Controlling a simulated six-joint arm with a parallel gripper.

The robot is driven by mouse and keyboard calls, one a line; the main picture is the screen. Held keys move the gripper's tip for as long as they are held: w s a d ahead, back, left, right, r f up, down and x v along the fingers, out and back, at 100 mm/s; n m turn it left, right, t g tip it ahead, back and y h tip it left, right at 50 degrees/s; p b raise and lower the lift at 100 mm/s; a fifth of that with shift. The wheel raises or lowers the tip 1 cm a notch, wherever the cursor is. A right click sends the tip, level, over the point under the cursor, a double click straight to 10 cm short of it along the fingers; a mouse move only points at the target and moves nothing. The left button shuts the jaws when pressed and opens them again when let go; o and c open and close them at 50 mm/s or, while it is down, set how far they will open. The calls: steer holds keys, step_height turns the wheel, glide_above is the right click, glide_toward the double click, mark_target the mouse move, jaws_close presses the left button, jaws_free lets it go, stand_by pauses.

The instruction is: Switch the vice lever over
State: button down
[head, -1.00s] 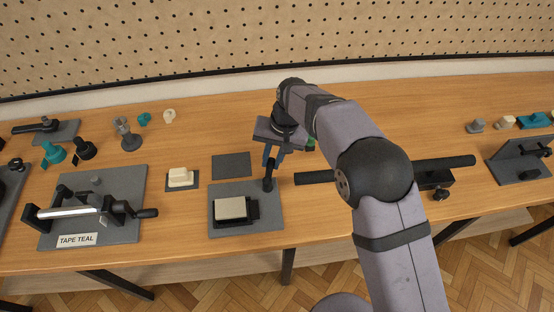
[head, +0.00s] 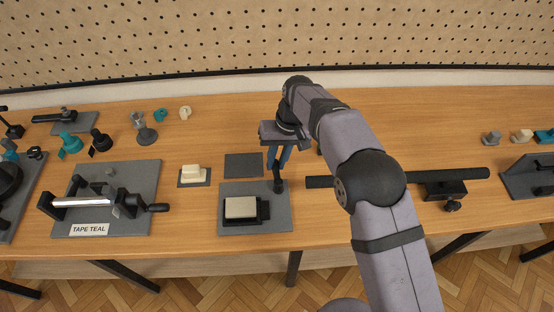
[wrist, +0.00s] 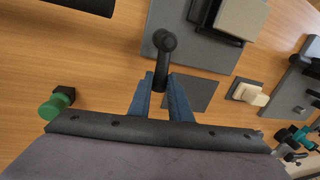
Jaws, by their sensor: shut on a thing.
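The vice is a small black fixture (head: 262,215) on a grey base plate (head: 240,192), with a cream block (head: 240,207) in it. Its black lever (head: 278,182) stands up at the plate's back right. In the wrist view the lever (wrist: 164,62) runs from a round knob end to between my fingers. My gripper (head: 279,158) has blue fingers, shut on the lever; they also flank it in the wrist view (wrist: 163,100). The fingers partly hide the lever's end in the head view.
A grey pad (head: 244,165) lies flat behind the vice. A cream piece on a pad (head: 194,174) and the TAPE TEAL fixture (head: 105,205) are to the left. A long black bar (head: 455,174) lies to the right. A green knob (wrist: 53,106) shows in the wrist view.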

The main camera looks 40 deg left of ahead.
steer(key=shift+r, duration=0.1)
steer(key=c, duration=1.6)
jaws_free()
steer(key=shift+c, duration=0.2)
step_height(320, 180, up, 7)
steer(key=w+b, duration=0.1)
steer(key=b, duration=0.1)
steer(key=shift+d, duration=0.4)
